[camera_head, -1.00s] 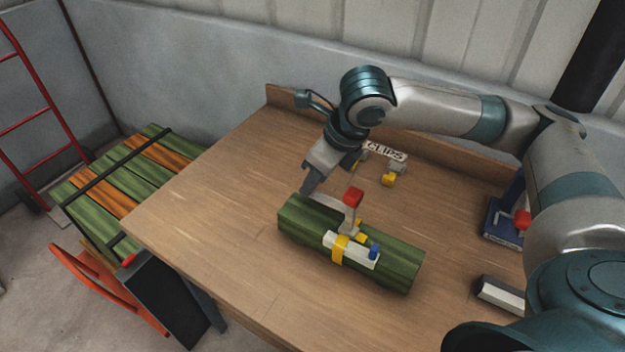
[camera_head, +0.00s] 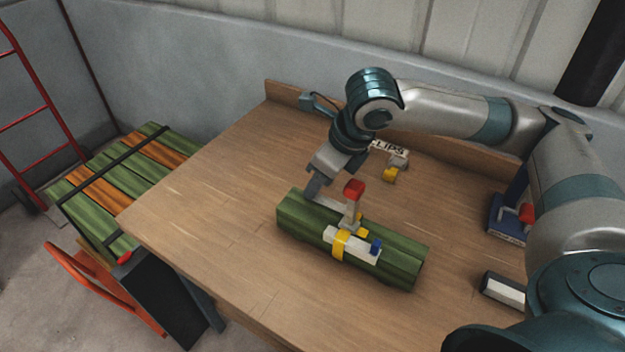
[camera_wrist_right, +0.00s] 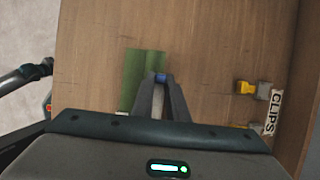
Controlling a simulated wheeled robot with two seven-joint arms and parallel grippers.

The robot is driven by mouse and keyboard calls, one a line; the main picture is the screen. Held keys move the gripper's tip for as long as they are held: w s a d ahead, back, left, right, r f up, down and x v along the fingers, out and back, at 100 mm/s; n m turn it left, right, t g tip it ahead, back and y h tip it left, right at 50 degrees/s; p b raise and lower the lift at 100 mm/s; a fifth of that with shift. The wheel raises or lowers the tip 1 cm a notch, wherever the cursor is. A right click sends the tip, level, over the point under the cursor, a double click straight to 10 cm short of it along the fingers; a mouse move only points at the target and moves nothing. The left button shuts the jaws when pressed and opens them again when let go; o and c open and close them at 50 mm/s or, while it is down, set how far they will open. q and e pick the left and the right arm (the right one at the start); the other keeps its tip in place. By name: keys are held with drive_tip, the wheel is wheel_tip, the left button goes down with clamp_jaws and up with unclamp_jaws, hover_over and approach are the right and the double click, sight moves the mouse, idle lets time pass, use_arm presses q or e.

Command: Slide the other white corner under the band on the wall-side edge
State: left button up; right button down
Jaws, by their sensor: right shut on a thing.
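A green bundle (camera_head: 402,258) lies on the workbench. A yellow band (camera_head: 341,246) shows over its near edge, crossing one white corner (camera_head: 361,249) with a blue block at its end. A grey upright piece with a red top (camera_head: 354,188) stands on the bundle beside the band. My right gripper (camera_head: 314,190) is at the wall-side edge, shut on the other white corner (camera_head: 329,202), partly hidden behind the bundle. In the right wrist view, this white corner (camera_wrist_right: 157,104) shows between the fingers, with a blue tip ahead. My left gripper is not in view.
Yellow-and-grey clips (camera_head: 391,174) lie by the "CLIPS" label near the back ledge. A blue stand with a red part (camera_head: 508,220) and a dark-and-white block (camera_head: 503,290) are at the right. The bench's left side is clear.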

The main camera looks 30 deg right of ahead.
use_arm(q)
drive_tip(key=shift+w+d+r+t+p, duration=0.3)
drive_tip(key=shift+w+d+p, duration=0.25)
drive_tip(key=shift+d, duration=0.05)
use_arm(e)
drive_tip(key=shift+s+d, duration=0.5)
drive_tip(key=shift+s, duration=0.35)
drive_tip(key=shift+s+d, duration=0.45)
drive_tip(key=shift+s, duration=0.4)
drive_tip(key=c, duration=1.7)
unclamp_jaws()
drive_tip(key=shift+o, duration=0.2)
drive_tip(key=shift+r, duration=0.1)
